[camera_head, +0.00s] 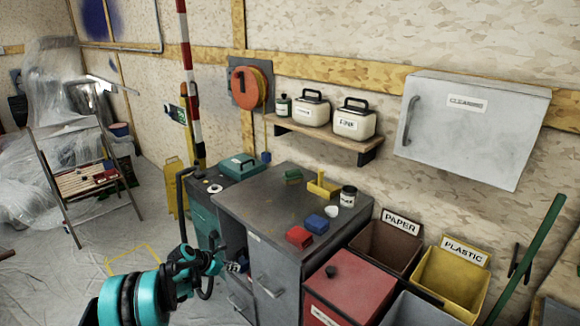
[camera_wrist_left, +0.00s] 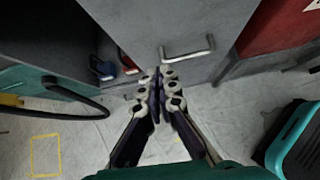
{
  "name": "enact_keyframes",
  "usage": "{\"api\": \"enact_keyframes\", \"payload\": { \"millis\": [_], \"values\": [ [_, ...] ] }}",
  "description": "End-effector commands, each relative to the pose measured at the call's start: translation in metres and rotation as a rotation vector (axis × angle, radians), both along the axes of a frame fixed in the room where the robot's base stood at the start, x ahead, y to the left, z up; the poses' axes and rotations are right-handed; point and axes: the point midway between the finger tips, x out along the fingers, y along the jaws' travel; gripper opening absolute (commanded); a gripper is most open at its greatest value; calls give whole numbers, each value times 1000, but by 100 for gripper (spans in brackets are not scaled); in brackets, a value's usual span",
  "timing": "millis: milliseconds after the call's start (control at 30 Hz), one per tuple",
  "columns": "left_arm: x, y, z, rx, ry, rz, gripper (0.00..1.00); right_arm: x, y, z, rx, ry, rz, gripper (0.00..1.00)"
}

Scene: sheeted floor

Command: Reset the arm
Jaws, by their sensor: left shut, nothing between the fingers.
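My left gripper (camera_head: 236,267) is in front of the grey cabinet (camera_head: 232,204), low and near its drawer fronts. The left wrist view shows the same gripper (camera_wrist_left: 157,95) with its two fingers together and nothing between them. A grey front with a metal handle (camera_wrist_left: 187,50) lies just beyond the fingertips. Whether the fingers touch it, I cannot tell. My right gripper is in neither view.
On the cabinet top are a red block (camera_head: 299,237), a blue block (camera_head: 316,223), a yellow holder (camera_head: 323,186) and a jar (camera_head: 348,196). Bins marked paper (camera_head: 385,248) and plastic (camera_head: 450,280) stand at the right. Sheeted floor at the left is partly clear.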

Motion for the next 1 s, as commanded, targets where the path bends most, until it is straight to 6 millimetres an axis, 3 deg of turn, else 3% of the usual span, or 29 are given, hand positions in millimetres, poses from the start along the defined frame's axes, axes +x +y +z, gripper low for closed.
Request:
{"api": "enact_keyframes", "payload": {
  "millis": [133, 267, 500, 733, 1000],
  "values": [
    [-20, -17, 46, 144, -64, -135, 0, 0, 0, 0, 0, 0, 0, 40],
    [-53, -36, 96, 339, -145, -321, 0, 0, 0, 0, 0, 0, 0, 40],
    [-135, -68, 167, 697, -283, -694, 0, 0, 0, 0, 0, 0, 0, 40],
    [-229, -88, 203, 1027, -400, -1080, 0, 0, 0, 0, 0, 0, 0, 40],
    [-337, -97, 203, 1387, -508, -1557, 0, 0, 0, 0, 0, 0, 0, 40]
  ]
}}
